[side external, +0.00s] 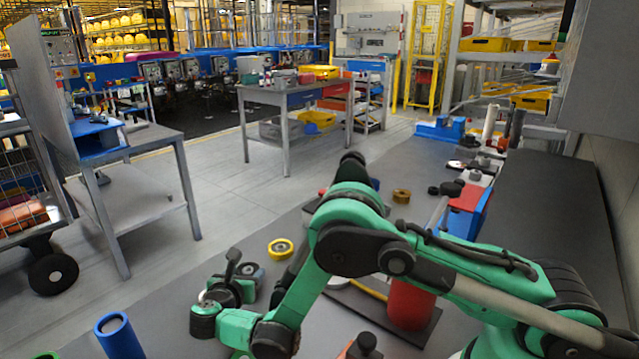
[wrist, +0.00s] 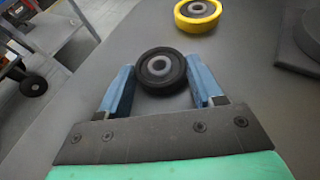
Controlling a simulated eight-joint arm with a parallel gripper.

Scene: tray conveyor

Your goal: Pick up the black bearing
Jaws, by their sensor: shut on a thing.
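The black bearing (wrist: 161,69), a thick dark ring with a grey centre, sits between the two blue fingers of my gripper (wrist: 159,78) in the wrist view. The fingers are shut on its sides. In the side view the bearing (side external: 249,269) shows partly beside my gripper (side external: 238,276), low over the grey table at the left. I cannot tell whether the bearing touches the table or is raised slightly.
A yellow ring (wrist: 197,14) with a dark centre lies just beyond the bearing; it also shows in the side view (side external: 280,247). A blue cylinder (side external: 119,338) stands at the lower left. A red cylinder (side external: 410,305) stands behind my arm. A brown ring (side external: 401,196) lies farther back.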

